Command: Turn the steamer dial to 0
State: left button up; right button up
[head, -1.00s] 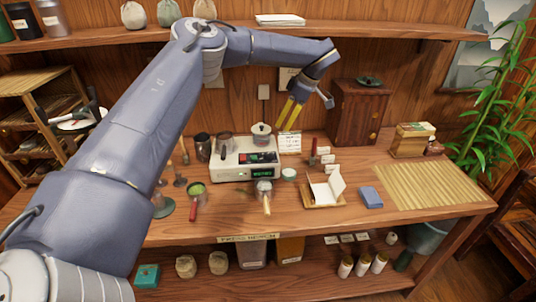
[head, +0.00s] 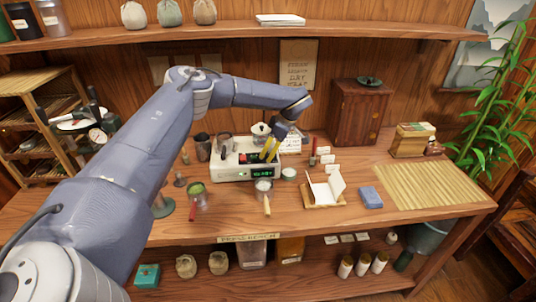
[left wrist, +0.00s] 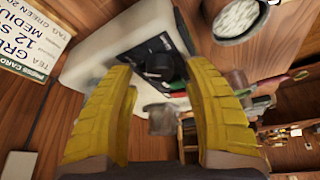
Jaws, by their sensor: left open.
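The steamer (head: 232,174) is a white box with a green-lit display on its front, standing mid-table in the head view. My left gripper (head: 268,157) has yellow fingers and reaches down to the steamer's right part, over its dark panel. In the left wrist view the steamer (left wrist: 95,45) lies beyond the open fingers (left wrist: 160,82). Its black dial (left wrist: 160,66) shows in the gap between the fingertips, which appear apart from it. The dial's setting is too small to read. In the head view the gripper covers the dial. My right gripper is not in view.
A pot and a lidded vessel (head: 260,131) sit on or behind the steamer. A printed card (left wrist: 28,45) stands beside it. A strainer (head: 265,190), small jar (head: 289,174), open booklet (head: 328,188) and blue block (head: 371,197) lie in front and right. A bamboo mat (head: 430,190) lies right.

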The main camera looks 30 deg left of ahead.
pick_arm(q)
jog(key=shift+x, duration=0.85)
jog(key=shift+c, duration=0.5)
grip_shut()
